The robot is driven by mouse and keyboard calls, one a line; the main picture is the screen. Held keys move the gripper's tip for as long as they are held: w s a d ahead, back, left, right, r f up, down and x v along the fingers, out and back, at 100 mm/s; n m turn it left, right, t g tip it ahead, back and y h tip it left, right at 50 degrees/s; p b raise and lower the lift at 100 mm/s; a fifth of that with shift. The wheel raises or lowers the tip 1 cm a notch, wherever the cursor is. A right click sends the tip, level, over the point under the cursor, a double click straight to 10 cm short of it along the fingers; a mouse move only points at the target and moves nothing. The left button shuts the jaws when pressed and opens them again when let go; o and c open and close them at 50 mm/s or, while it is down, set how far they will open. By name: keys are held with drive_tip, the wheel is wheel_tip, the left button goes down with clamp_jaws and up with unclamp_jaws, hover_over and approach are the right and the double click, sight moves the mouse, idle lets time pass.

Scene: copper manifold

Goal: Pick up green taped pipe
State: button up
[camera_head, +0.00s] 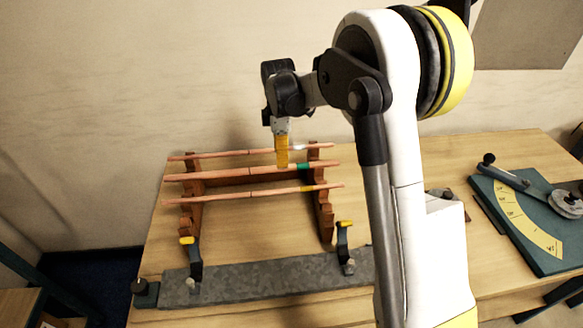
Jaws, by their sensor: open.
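Three copper pipes lie across a notched wooden rack (325,222) on the bench. The middle one is the green taped pipe (225,174), with a green band (304,167) near its right end. The back pipe (220,154) has a white band, and the front pipe (235,196) has a yellow band near its right end. My gripper (282,163) points down with its yellow fingers over the middle pipe, left of the green band. It is open. The fingers overlap the pipe in this view, and I cannot tell whether they touch it.
A grey metal bar (270,283) with two clamps (193,262) lies along the bench's front. A teal plate with a bending tool (530,215) is at the right. My arm hides part of the bench right of the rack.

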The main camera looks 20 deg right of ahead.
sight(292, 167)
drive_tip(key=f, duration=0.3)
drive_tip(key=f+b, duration=0.1)
drive_tip(key=f, duration=0.1)
drive_tip(key=shift+w+f, duration=0.2)
drive_tip(key=shift+w, duration=0.15)
drive_tip(key=shift+r, duration=0.1)
clamp_jaws()
